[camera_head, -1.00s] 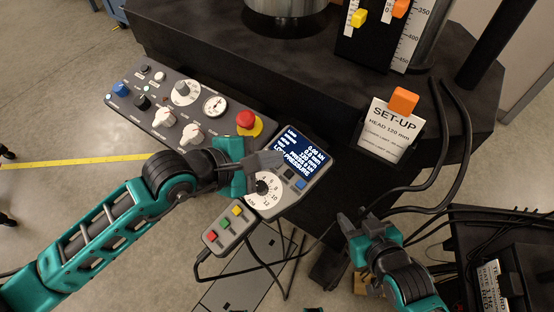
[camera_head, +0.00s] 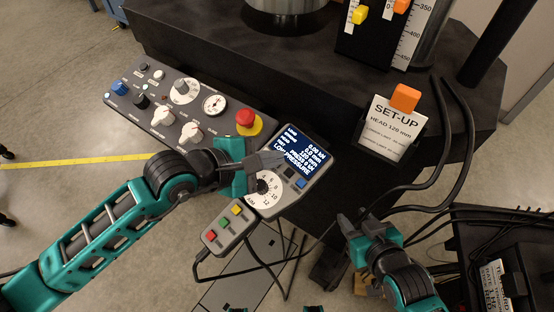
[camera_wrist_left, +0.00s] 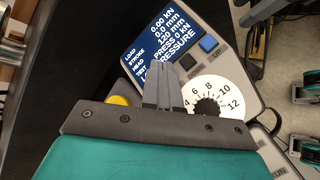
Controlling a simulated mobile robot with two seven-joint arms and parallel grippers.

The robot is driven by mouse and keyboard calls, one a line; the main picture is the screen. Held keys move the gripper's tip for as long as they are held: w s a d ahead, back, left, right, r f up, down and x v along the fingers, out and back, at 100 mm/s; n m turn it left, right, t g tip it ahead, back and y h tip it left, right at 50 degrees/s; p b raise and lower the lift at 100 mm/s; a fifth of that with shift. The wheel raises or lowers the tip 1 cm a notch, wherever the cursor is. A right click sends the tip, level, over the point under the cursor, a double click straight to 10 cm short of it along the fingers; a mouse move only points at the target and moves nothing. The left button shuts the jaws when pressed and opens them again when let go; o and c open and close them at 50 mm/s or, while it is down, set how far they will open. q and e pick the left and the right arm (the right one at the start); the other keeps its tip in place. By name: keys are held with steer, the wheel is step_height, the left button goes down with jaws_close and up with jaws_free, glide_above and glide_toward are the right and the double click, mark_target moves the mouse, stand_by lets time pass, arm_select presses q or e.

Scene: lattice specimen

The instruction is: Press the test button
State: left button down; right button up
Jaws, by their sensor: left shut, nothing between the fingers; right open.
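The control box has a blue screen (camera_head: 303,152) reading LOW PRESSURE, a white numbered dial (camera_head: 264,187), a dark button (camera_head: 289,174) and a blue button (camera_head: 300,184). In the left wrist view the dark button (camera_wrist_left: 187,62) and blue button (camera_wrist_left: 208,43) lie just beyond my fingertips. No label shows which button is the test button. My left gripper (camera_head: 278,159) is shut and empty, its tips over the box between screen and dial; it also shows in the left wrist view (camera_wrist_left: 160,72). Contact cannot be told. My right gripper (camera_head: 354,218) is open and empty, right of the box.
A grey panel (camera_head: 185,125) with knobs, a gauge and a red emergency stop (camera_head: 246,118) lies to the left. A small pendant (camera_head: 227,225) with red, yellow and green buttons is below the box. A SET-UP card (camera_head: 392,128) stands on the right. Black cables loop near my right gripper.

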arm_select(q)
steer(key=shift+w+f+b, duration=0.1)
steer(key=shift+f+b, duration=0.25)
steer(key=shift+f, duration=0.05)
stand_by(0.5)
steer(key=shift+r, duration=0.1)
steer(key=shift+s+a+r+p, duration=0.1)
steer(key=shift+s+r+p, duration=0.1)
steer(key=shift+r+p, duration=0.5)
steer(key=r+p, duration=0.2)
steer(key=r, duration=0.1)
steer(key=s+r+p, duration=0.1)
steer(key=p, duration=0.1)
steer(key=shift+a+r, duration=0.35)
steer(key=shift+r, duration=0.05)
stand_by(0.3)
